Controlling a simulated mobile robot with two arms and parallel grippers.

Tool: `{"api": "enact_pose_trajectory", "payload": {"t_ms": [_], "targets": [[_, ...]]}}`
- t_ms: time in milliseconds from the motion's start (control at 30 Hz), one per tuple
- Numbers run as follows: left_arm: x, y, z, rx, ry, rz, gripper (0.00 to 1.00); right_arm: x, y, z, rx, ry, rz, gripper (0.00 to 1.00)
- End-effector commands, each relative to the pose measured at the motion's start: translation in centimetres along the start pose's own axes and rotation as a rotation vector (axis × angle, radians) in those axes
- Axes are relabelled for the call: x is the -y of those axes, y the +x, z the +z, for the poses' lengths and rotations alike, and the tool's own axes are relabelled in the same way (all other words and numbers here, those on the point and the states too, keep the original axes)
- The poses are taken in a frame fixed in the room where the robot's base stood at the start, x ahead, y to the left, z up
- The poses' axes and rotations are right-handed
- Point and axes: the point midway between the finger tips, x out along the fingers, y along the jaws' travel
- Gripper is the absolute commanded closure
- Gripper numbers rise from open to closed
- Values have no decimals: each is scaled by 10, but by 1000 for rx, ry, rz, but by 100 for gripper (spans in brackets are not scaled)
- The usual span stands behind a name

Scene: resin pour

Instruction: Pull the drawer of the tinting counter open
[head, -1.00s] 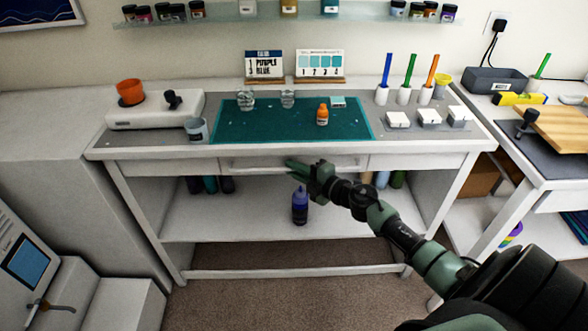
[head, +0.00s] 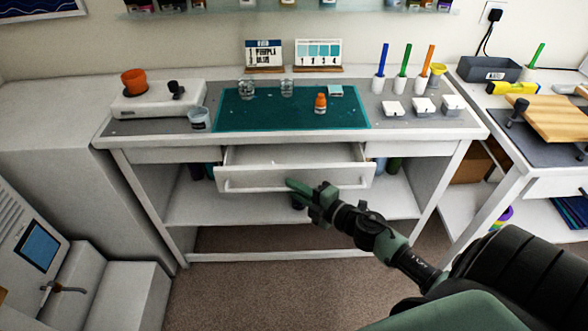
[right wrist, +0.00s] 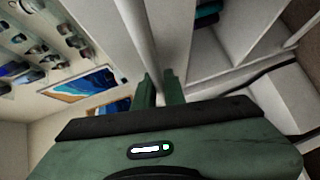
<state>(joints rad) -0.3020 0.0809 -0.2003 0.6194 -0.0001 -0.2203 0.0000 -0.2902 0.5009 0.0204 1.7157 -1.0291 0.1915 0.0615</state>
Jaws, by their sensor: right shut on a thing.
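The tinting counter (head: 420,147) is a white bench with a grey top and a teal mat (head: 345,108). Its middle drawer (head: 245,176) is pulled out toward me, and part of its white inside shows. A pale bar handle (head: 245,187) runs along the drawer front. My right gripper (head: 300,186) is at the handle, right of its middle, and is shut on it. In the right wrist view the two green fingers (right wrist: 161,90) close around the pale bar. My left gripper is not in view.
A second bench (head: 530,178) stands at the right. Carpet (head: 260,285) in front is free.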

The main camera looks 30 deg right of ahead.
Motion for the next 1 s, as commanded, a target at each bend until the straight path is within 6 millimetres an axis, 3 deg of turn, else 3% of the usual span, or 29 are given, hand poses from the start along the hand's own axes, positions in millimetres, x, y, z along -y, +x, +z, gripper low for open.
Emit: {"api": "enact_pose_trajectory", "payload": {"t_ms": [100,333,833,867,900,1000], "targets": [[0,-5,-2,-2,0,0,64,5,-17,-16,1,4,-2,100],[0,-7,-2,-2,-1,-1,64,10,-35,-34,2,3,-1,100],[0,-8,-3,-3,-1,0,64,12,-39,-39,1,0,0,100],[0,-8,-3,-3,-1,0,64,12,-39,-39,1,0,0,86],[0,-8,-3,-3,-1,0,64,12,-39,-39,1,0,0,81],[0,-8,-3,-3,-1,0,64,12,-39,-39,1,0,0,81]]}}
